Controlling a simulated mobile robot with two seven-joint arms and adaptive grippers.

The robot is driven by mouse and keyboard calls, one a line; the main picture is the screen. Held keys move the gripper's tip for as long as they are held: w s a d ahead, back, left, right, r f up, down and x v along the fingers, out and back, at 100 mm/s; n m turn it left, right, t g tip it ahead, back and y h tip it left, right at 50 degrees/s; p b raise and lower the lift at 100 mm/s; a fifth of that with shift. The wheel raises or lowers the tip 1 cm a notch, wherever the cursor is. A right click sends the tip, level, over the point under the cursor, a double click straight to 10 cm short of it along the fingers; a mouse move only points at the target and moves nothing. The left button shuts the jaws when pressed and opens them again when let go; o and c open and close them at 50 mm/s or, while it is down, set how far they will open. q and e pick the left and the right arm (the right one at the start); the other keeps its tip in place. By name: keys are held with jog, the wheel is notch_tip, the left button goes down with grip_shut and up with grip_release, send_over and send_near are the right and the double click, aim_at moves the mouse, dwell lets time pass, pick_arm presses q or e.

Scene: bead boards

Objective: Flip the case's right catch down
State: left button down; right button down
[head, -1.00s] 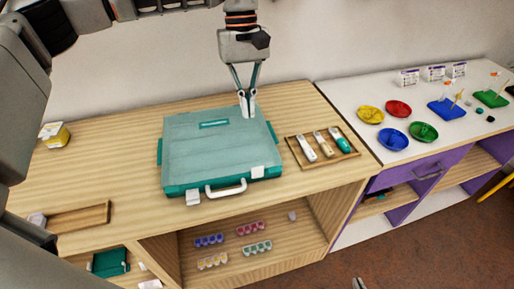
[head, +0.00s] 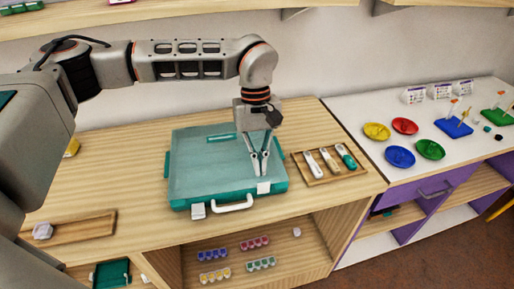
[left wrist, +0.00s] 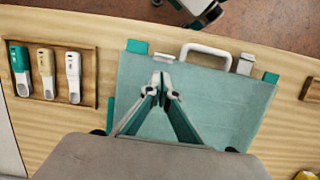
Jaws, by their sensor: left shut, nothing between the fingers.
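The teal case (head: 205,165) lies closed on the wooden table, its white handle (head: 233,205) at the front. Its right catch (head: 263,187) is a small white tab that sits high at the lid's front edge. Its left catch (head: 198,211) sits lower on the front side. My left gripper (head: 260,173) is shut and empty, its tips just above and behind the right catch; I cannot tell if they touch. In the left wrist view the tips (left wrist: 164,88) are over the lid, and the left catch (left wrist: 245,63) shows beside the handle.
A wooden tray (head: 327,166) with several handled tools lies right of the case. Colored bowls (head: 400,156) stand on the white table further right. Bead strips (head: 261,263) lie on the shelf below. A part at the top of the left wrist view may be my right gripper (left wrist: 197,10).

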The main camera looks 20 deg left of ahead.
pick_arm(q)
jog(key=shift+s+d, duration=0.45)
jog(key=shift+s, duration=0.4)
